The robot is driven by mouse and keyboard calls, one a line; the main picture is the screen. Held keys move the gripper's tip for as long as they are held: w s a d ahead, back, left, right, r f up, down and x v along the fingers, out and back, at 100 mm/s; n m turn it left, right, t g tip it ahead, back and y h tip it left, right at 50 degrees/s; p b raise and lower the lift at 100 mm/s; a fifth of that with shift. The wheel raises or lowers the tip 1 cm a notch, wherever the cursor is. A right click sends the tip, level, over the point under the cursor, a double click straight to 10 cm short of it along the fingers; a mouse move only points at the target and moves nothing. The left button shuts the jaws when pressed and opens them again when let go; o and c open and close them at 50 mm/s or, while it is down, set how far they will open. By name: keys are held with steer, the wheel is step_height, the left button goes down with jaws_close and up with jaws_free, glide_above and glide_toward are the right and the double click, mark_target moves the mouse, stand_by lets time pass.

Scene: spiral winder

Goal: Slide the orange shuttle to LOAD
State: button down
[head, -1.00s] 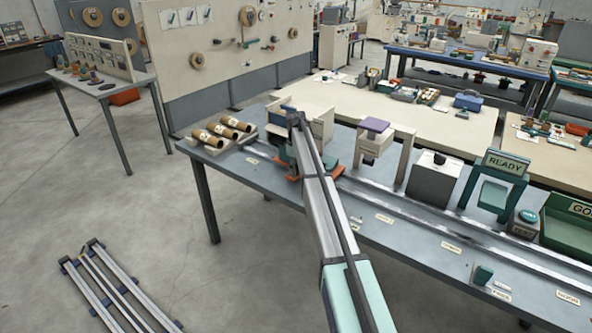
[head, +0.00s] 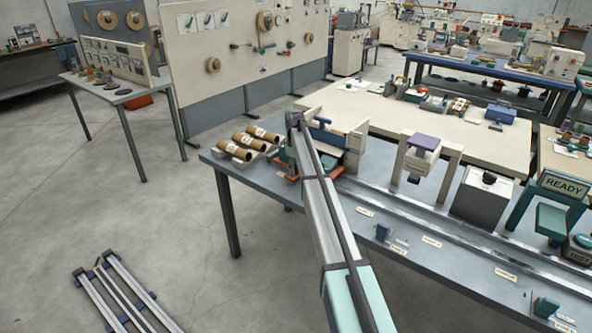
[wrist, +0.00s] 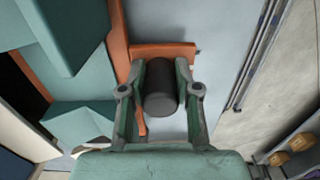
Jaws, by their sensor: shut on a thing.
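The orange shuttle (head: 288,178) sits at the left end of the long grey bench, partly hidden behind my arm. In the wrist view its orange plate (wrist: 165,50) lies just beyond my fingertips. My gripper (wrist: 161,75) is shut on a dark cylindrical knob (wrist: 160,98), with one finger on each side. The knob appears to belong to the shuttle; the joint is hidden. In the head view my fingers are hidden by the arm. Small pale labels, one of them here (head: 365,212), lie along the bench front; I cannot read LOAD on any.
Cardboard tubes in a rack (head: 250,143) stand just left of the shuttle. A metal rail (head: 430,218) runs right along the bench (head: 330,205), past a purple-topped stand (head: 424,141) and a grey box (head: 483,192).

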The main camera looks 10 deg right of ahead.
steer(key=shift+w+a, duration=0.1)
steer(key=shift+a, duration=0.05)
steer(key=c, duration=0.8)
jaws_free()
steer(key=shift+w+a+f, duration=0.1)
steer(key=shift+a, duration=0.05)
steer(key=shift+r, duration=0.4)
step_height(320, 180, up, 11)
steer(key=shift+r, duration=0.15)
